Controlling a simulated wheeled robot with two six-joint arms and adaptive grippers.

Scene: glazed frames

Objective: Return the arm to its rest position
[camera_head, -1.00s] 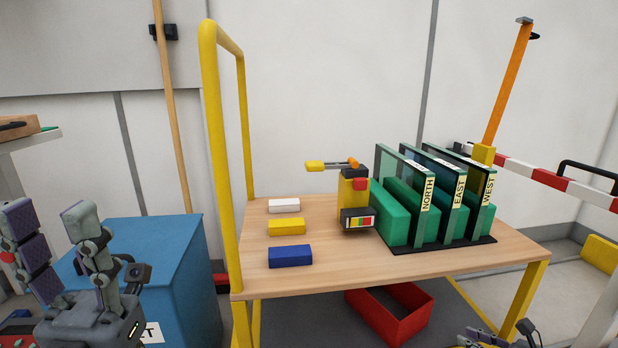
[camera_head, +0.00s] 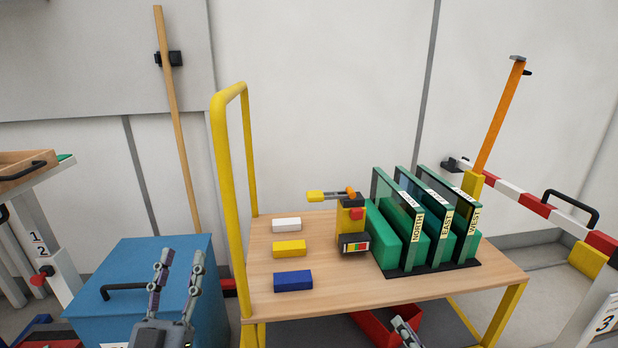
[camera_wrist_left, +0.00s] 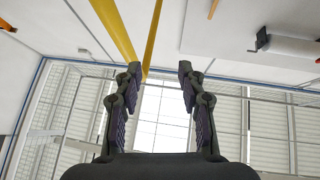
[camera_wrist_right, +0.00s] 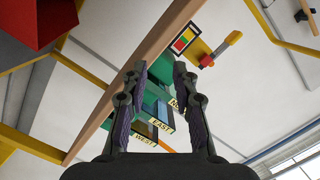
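My left gripper (camera_head: 181,262) is at the lower left of the head view, in front of the blue chest. Its fingers point up, apart and empty; the left wrist view (camera_wrist_left: 157,75) shows only wall, windows and a yellow rail beyond them. My right gripper (camera_head: 404,328) shows only as a fingertip at the bottom edge of the head view, in front of the cart. In the right wrist view (camera_wrist_right: 159,70) its fingers are apart with nothing gripped. The cart's edge and the labelled glazed frames lie beyond them.
The wooden-topped cart (camera_head: 355,287) has a yellow handle (camera_head: 226,190). On it are white (camera_head: 286,225), yellow (camera_head: 289,248) and blue (camera_head: 293,281) blocks, a yellow-black device (camera_head: 351,218) and upright glazed frames (camera_head: 417,262). A red bin (camera_head: 372,328) sits below. A blue chest (camera_head: 190,285) stands left.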

